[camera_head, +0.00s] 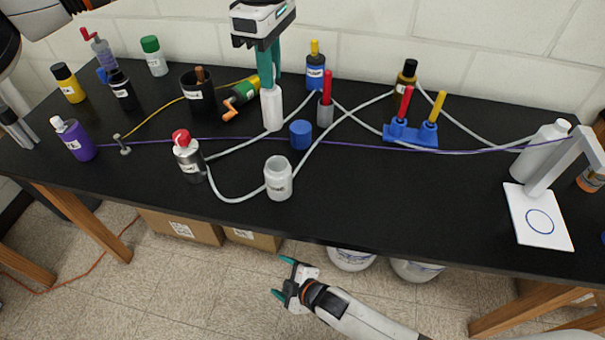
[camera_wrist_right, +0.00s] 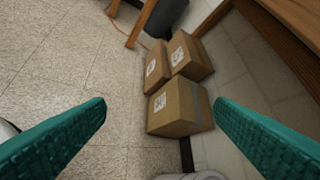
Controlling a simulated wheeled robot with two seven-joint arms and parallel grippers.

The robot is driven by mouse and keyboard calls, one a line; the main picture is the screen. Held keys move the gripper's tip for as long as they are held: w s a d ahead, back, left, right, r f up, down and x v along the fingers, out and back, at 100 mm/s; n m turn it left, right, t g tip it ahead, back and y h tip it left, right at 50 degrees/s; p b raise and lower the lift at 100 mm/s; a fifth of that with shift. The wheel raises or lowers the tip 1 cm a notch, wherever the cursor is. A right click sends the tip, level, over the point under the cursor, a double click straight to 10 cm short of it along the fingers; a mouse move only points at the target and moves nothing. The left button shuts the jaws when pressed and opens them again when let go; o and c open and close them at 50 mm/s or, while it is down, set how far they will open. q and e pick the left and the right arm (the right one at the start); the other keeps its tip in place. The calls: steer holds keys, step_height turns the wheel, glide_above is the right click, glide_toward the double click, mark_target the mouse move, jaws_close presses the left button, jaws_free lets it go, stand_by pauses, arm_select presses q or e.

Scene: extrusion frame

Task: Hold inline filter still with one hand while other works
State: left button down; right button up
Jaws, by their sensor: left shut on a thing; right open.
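A white cylinder (camera_head: 272,110), which may be the inline filter, is upright over the middle of the black table. My left gripper (camera_head: 269,80) comes down from above and is shut on its top end. The fingers hide part of that end. Whether its base touches the table is hard to tell. My right gripper (camera_head: 281,278) is open and empty, low in front of the table and well away from the cylinder. Its two teal fingers (camera_wrist_right: 160,108) stand apart in the right wrist view, with only floor and boxes beyond.
Pale tubes and a purple cord (camera_head: 235,139) cross the table (camera_head: 360,210). Near the cylinder are a blue cap (camera_head: 301,134), a white open jar (camera_head: 278,179) and a red-topped bottle (camera_head: 189,160). A white stand (camera_head: 540,215) is at right. Cardboard boxes (camera_wrist_right: 180,105) sit below.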

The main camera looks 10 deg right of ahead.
steer(key=s+a+r+n+y, duration=0.2)
steer(key=a+r+n+y, duration=0.25)
steer(key=a+r, duration=0.55)
step_height(320, 180, up, 22)
steer(key=m+t+h, duration=0.1)
steer(key=m+t, duration=0.5)
steer(key=m, duration=0.8)
glide_above(287, 187)
steer(key=v, duration=0.5)
steer(key=f, duration=0.8)
steer(key=shift+w+a, duration=0.1)
steer(key=shift+w, duration=0.2)
steer(key=shift+x, duration=3.55)
